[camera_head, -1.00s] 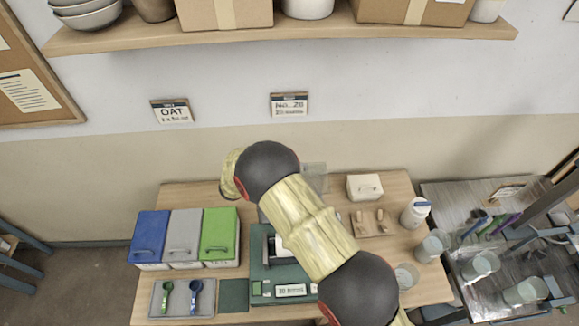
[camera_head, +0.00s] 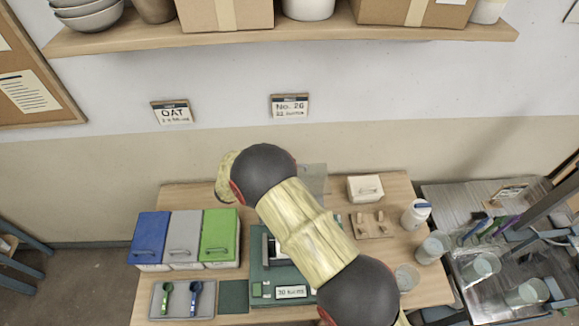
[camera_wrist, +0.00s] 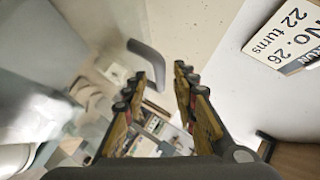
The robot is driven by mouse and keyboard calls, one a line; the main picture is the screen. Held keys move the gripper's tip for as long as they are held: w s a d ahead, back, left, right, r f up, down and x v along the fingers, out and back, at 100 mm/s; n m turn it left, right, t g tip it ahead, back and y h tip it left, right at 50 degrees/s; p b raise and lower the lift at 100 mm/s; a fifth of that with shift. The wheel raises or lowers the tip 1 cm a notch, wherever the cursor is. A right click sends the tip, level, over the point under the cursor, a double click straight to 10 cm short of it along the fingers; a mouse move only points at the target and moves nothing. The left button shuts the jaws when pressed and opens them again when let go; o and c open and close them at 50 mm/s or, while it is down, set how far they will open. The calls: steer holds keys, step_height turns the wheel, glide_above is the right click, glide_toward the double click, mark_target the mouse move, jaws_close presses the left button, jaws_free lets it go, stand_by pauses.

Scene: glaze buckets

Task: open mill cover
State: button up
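The mill stands on a green base (camera_head: 262,273) in the middle of the table and is largely hidden behind my arm in the head view. A clear panel (camera_head: 314,178), which looks like the mill cover, shows just right of my arm. In the wrist view a grey bar handle (camera_wrist: 146,61) is ahead of my fingers, seemingly on a see-through sheet; I cannot tell its exact distance. My gripper (camera_wrist: 158,82) has its two fingers apart with nothing between them. The handle is beyond the fingertips, slightly left of their middle. My gripper is hidden in the head view.
Blue (camera_head: 150,236), grey (camera_head: 185,238) and green (camera_head: 220,236) lidded bins stand at the left. A tray (camera_head: 160,311) holds two scoops. A white box (camera_head: 364,187), a jar (camera_head: 416,214) and glass beakers (camera_head: 432,248) are at the right. A wall sign (camera_wrist: 285,35) is close in the wrist view.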

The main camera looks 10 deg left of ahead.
steer(key=v, duration=1)
steer(key=shift+s+a+r, duration=0.1)
steer(key=shift+s+a, duration=0.05)
steer(key=s+d+r+m+g+y+b, duration=0.1)
steer(key=s+d+r+m+g+b, duration=0.2)
steer(key=d+m, duration=0.55)
steer(key=s+d+r+m+g+b, duration=0.1)
steer(key=d+r+m+g+b, duration=0.1)
steer(key=d+r+m+b, duration=0.45)
steer(key=s+d+m+g+y+b, duration=0.1)
steer(key=s+d+m+g+b, duration=0.1)
steer(key=d+m, duration=0.85)
steer(key=s+d+f+m+y+b, duration=0.1)
steer(key=s+d+m+y+b, duration=0.1)
steer(key=s+d+m+b, duration=0.2)
steer(key=s+d+f+m+t+y+b, duration=0.1)
steer(key=s+d+m+b, duration=0.3)
steer(key=s+m, duration=0.7)
steer(key=s+d+f+m+t+y+b, duration=0.1)
steer(key=s+d+m+y+b, duration=0.2)
steer(key=m, duration=0.8)
steer(key=s+b, duration=0.2)
steer(key=s, duration=0.2)
steer(key=shift+s+d+f, duration=0.2)
steer(key=shift+d+f, duration=0.1)
steer(key=shift+d, duration=0.1)
